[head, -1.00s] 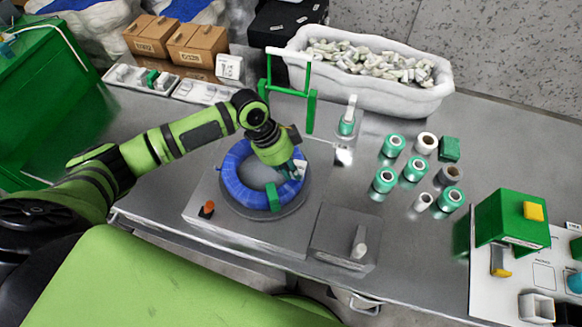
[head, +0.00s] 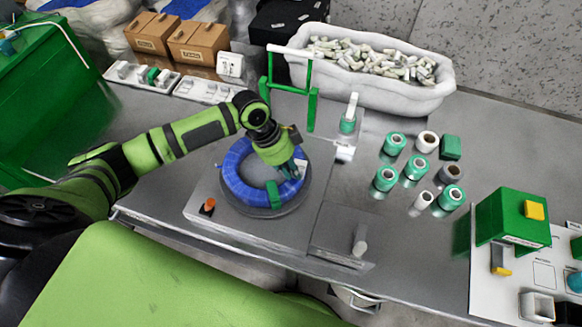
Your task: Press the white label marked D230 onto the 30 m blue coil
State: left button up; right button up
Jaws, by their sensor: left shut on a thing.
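A blue coil (head: 236,184) lies flat on a round grey turntable on the bench, with a green band (head: 274,195) around its near side. My left gripper (head: 294,172) points down at the coil's right side. It is shut on a small white piece, the label (head: 301,167), which shows beside the fingertips against the coil. The print on the label is too small to read, and the fingers partly hide it. I cannot tell whether the label is stuck to the coil. My right gripper is not in view.
A green frame (head: 312,109) stands behind the coil. An orange button (head: 208,207) is at the front left of the plate, and a lever (head: 360,241) is at the right. Several green and white rolls (head: 386,178) stand further right. A white tub (head: 365,90) is at the back.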

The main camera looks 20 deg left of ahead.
aim_at(291, 173)
pick_arm(q)
jog(key=shift+f, duration=0.2)
dwell(0.4)
jog(key=o, duration=1)
jog(key=shift+r, duration=0.1)
notch_tip(291, 173, up, 7)
jog(key=p, duration=0.7)
